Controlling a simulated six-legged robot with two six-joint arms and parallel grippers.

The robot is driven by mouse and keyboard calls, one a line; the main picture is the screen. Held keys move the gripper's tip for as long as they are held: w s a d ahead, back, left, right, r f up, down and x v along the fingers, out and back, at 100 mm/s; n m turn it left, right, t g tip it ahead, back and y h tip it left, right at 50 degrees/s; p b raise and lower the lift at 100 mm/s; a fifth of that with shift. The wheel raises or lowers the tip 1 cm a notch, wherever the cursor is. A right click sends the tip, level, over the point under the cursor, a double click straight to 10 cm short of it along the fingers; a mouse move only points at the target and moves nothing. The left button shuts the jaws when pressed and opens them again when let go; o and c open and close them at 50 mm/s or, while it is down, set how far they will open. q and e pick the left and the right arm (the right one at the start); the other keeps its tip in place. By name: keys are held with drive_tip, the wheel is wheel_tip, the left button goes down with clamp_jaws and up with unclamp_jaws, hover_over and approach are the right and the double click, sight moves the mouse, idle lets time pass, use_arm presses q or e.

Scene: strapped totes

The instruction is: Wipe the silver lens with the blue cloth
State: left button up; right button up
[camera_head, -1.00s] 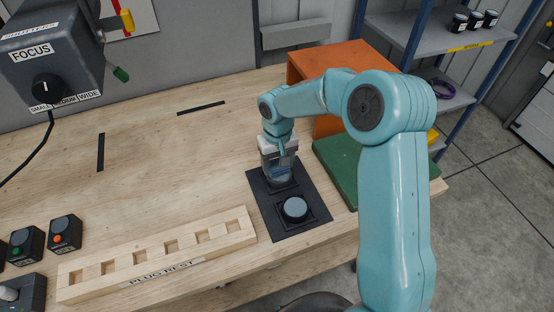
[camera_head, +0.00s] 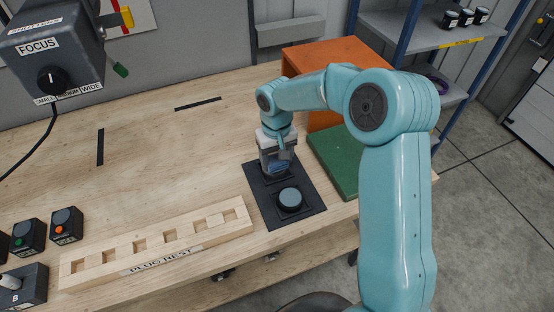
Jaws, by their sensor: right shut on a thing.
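A round grey-blue lens (camera_head: 290,198) in a dark square mount sits on the front part of a black mat (camera_head: 300,219). It is the only disc I can see that fits the silver lens. My right gripper (camera_head: 277,166) points down over the back part of the mat, just behind the lens. It is shut on a small blue thing (camera_head: 278,169), which looks like the blue cloth, mostly hidden by the fingers. I cannot tell whether the blue thing touches the mat. It appears apart from the lens. My left gripper is not in view.
A green pad (camera_head: 334,160) and an orange box (camera_head: 325,58) lie right of and behind the mat. A wooden plug rest (camera_head: 158,249) lies front left, near several black button boxes (camera_head: 67,226). A focus box (camera_head: 55,55) hangs at upper left.

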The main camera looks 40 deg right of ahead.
drive_tip(key=shift+w+d+r+p, duration=0.15)
drive_tip(key=shift+r+p, duration=0.15)
drive_tip(key=shift+r, duration=0.25)
wheel_tip(320, 180, up, 3)
drive_tip(key=shift+f+p, duration=0.2)
drive_tip(key=shift+p, duration=0.55)
drive_tip(key=shift+r+p, duration=0.65)
drive_tip(key=shift+r, duration=0.35)
